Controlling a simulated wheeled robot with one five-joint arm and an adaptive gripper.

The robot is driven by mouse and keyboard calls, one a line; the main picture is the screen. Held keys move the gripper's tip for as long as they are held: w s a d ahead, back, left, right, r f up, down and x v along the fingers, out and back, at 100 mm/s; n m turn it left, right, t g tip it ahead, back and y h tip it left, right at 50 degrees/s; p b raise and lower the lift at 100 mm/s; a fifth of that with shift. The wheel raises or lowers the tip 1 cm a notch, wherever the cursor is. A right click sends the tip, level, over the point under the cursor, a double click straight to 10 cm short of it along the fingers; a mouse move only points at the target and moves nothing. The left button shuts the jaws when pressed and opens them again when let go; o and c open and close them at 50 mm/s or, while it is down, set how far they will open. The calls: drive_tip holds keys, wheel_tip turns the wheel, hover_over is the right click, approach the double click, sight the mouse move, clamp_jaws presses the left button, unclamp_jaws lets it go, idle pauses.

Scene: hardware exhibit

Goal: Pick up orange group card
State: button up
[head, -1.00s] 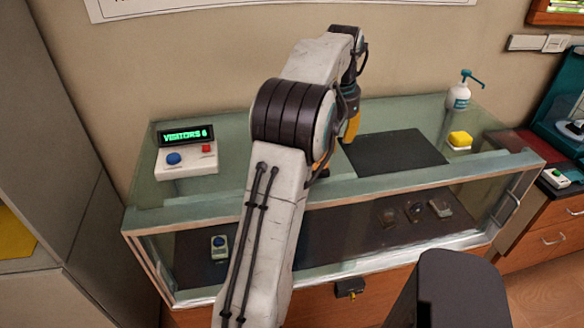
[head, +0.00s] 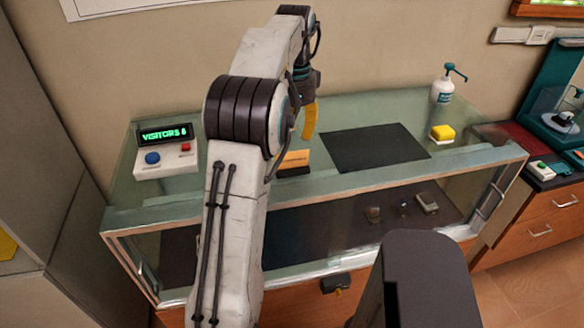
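The orange card (head: 294,158) lies on the glass top of the display case, near its front edge. It has a dark line of print across it, and my arm hides its left end. My gripper (head: 309,122) hangs above and behind the card in the head view, apart from it. One yellow finger shows pointing down. The other finger is hidden behind my arm, so I cannot tell how far apart the fingers are.
A dark mat (head: 375,148) lies right of the card. A visitor counter box (head: 166,160) with buttons stands at the left. The glass case (head: 330,185) holds small items inside.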

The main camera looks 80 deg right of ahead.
sight(292, 168)
drive_tip(key=shift+w+a+f+b, duration=0.1)
drive_tip(key=shift+f+b, duration=0.1)
drive_tip(key=shift+f, duration=1.65)
drive_tip(key=shift+w+a+f+b, duration=0.1)
drive_tip(key=shift+f+b, duration=0.1)
drive_tip(key=shift+f, duration=1.6)
drive_tip(key=shift+c, duration=0.4)
clamp_jaws()
